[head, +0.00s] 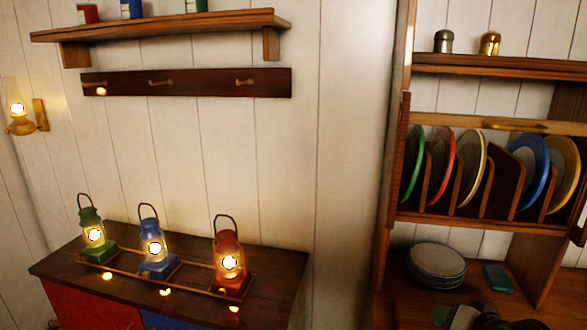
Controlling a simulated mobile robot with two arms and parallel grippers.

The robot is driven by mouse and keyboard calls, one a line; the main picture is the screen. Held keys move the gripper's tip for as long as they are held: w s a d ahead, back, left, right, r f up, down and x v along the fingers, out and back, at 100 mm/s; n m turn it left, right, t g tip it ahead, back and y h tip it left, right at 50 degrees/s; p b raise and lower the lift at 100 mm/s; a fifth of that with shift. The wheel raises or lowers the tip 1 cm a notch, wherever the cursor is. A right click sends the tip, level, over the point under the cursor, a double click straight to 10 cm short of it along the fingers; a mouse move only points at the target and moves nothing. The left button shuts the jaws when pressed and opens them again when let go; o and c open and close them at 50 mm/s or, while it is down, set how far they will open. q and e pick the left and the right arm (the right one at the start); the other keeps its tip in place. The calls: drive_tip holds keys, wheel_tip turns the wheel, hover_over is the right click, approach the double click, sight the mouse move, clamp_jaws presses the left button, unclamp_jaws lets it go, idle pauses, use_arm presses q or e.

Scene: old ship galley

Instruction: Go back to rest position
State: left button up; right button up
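My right gripper (462,317) shows only in part at the bottom edge of the head view, low in front of the wooden plate cupboard at the right. Its fingers are too cut off and dark to tell whether they are open or shut, and I see nothing clearly held in it. It is below the stack of plates (437,264) and the teal block (498,278) in the picture. My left gripper is not in view.
Coloured plates (533,165) stand upright in a slotted rack. Green (93,233), blue (153,247) and red (229,262) lit lanterns stand on a cabinet (285,275) at left. A peg rail (190,82) and shelf (170,25) hang above.

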drive_tip(key=s+a+f+n+g+h, duration=0.1)
drive_tip(key=s+a+f+n+g, duration=0.45)
drive_tip(key=s+f, duration=0.7)
drive_tip(key=s+a+f+n+g+h, duration=0.1)
drive_tip(key=s+a, duration=0.2)
drive_tip(key=s, duration=0.5)
drive_tip(key=s+a+n+g, duration=0.1)
drive_tip(key=s+a, duration=0.1)
drive_tip(key=s, duration=0.6)
wheel_tip(320, 180, down, 28)
drive_tip(key=s+g, duration=0.1)
drive_tip(key=s, duration=0.1)
drive_tip(key=s+d+f+g+b, duration=0.1)
drive_tip(key=s+d+f, duration=0.1)
drive_tip(key=s+f, duration=1.3)
drive_tip(key=shift+s+d+f+h, duration=0.15)
drive_tip(key=shift+s+d+h, duration=0.05)
drive_tip(key=shift+d+h, duration=0.2)
